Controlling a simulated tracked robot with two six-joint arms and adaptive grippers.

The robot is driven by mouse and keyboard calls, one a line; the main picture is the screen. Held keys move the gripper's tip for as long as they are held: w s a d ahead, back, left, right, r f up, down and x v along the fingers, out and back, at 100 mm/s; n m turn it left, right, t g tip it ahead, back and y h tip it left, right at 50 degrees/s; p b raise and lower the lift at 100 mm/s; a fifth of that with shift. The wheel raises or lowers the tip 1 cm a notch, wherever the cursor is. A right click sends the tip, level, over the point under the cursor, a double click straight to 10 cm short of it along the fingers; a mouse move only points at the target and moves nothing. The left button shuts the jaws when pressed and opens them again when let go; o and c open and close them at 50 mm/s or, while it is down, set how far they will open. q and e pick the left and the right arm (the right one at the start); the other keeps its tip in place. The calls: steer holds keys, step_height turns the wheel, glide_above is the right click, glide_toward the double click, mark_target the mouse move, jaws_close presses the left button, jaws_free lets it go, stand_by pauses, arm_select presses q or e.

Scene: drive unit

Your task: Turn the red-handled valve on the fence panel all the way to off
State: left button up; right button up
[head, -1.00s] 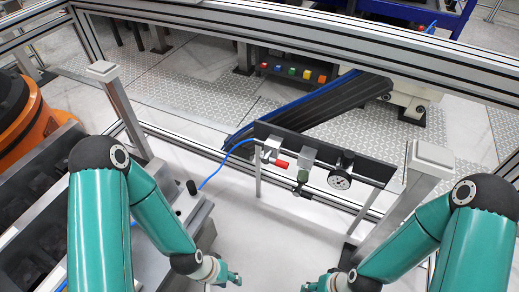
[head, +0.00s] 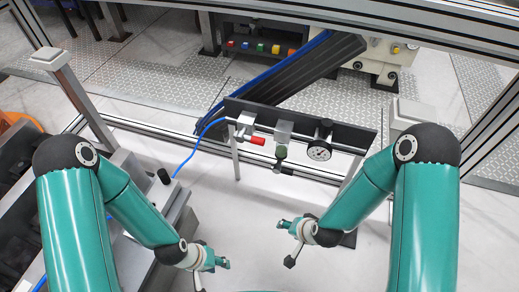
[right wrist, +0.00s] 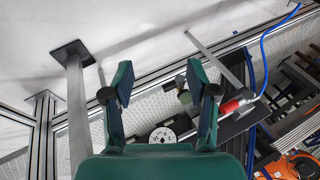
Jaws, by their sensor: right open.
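The red-handled valve (head: 256,140) sits at the left end of the dark fence panel (head: 345,134), with a blue hose running into it. Its red handle points right in the head view. It also shows in the right wrist view (right wrist: 232,106), right of the fingers. My left gripper (head: 224,264) is low at the left, apart from the valve; its finger gap is too small to tell. My right gripper (head: 284,224) is below the panel, in front of it and apart from the valve. In the right wrist view its two fingers (right wrist: 160,85) are spread with nothing between them.
A gauge (head: 319,150) and a green-knobbed fitting (head: 281,152) sit right of the valve on the panel. Posts (head: 236,160) hold the panel up. A grey machine bed (head: 150,215) stands at the left. The pale floor between my arms is clear.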

steer(key=w+a+f+m+t+b, duration=0.2)
steer(key=w+m+t+b, duration=0.1)
steer(key=w+b, duration=0.3)
steer(key=w+a+f+m+t+b, duration=0.2)
steer(key=w+f+m+t+b, duration=0.15)
steer(key=w, duration=0.45)
steer(key=m+t+h+b, duration=0.2)
steer(key=m+t+b, duration=0.35)
steer(key=b, duration=0.45)
glide_toward(258, 144)
arm_select(q)
step_height(258, 144, down, 24)
steer(key=b, duration=0.1)
steer(key=shift+b, duration=0.3)
arm_select(e)
steer(key=shift+m+g, duration=0.3)
steer(key=shift+m, duration=0.1)
steer(key=x, duration=1.1)
steer(key=shift+w+a+r, duration=0.25)
steer(key=shift+w+a, duration=0.05)
steer(key=shift+w, duration=0.05)
steer(key=shift+c, duration=0.2)
jaws_close()
steer(key=shift+d+f, duration=0.2)
steer(key=shift+d, duration=0.35)
steer(key=shift+a+r, duration=0.15)
steer(key=shift+a, duration=0.05)
arm_select(q)
steer(key=shift+s+r, duration=0.1)
steer(key=shift+r, duration=0.15)
